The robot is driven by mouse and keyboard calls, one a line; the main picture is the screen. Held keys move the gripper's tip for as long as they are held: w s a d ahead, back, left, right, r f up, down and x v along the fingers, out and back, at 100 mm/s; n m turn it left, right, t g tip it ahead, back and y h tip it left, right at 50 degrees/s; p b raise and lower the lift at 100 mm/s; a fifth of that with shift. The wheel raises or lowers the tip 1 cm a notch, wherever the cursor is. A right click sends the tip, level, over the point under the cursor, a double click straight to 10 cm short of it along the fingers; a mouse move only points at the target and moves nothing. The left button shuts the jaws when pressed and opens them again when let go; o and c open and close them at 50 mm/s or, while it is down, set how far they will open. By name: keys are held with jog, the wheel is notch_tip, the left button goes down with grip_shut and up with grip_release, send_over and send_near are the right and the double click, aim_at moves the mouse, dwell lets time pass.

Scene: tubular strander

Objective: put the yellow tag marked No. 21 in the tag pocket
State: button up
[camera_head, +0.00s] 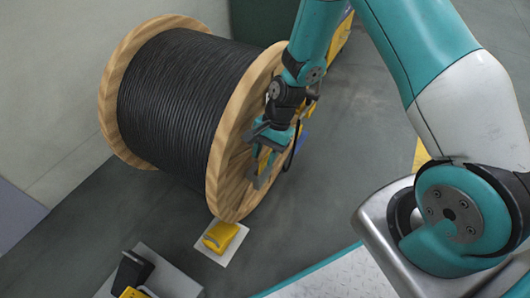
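My gripper (254,157) is in front of the near wooden flange of the cable reel, close to its face. Its two grey fingers stand apart, one above the other, with wood showing in the gap. I cannot see a tag between them. Whether the fingers touch the flange is unclear. I cannot make out a yellow tag marked No. 21 or a tag pocket in this view. My wrist and the flange's edge hide part of the area behind the gripper.
The wooden reel (235,150) of black cable (175,100) fills the upper left. A yellow block (221,236) sits on a pale plate below the flange. A black and yellow object (132,270) lies at lower left. Grey floor (310,215) is clear right of the reel.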

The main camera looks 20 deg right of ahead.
jog(key=p+v, duration=0.6)
jog(key=v, duration=1.1)
jog(key=shift+r, duration=0.2)
jog(key=shift+d, duration=0.1)
jog(key=s+a+r+n+t, duration=0.1)
jog(key=s+a+r+n, duration=0.3)
jog(key=s+r+n, duration=0.25)
jog(key=s+a+r+n+p, duration=0.1)
jog(key=s+a+r+n, duration=0.2)
jog(key=s+r+n, duration=0.4)
jog(key=s+a+r+n+t, duration=0.1)
jog(key=s+a+r+n, duration=0.35)
jog(key=s+r, duration=0.3)
notch_tip(320, 180, up, 29)
jog(key=p, duration=2.8)
jog(key=shift+w+d+p, duration=0.25)
jog(key=shift+p, duration=0.15)
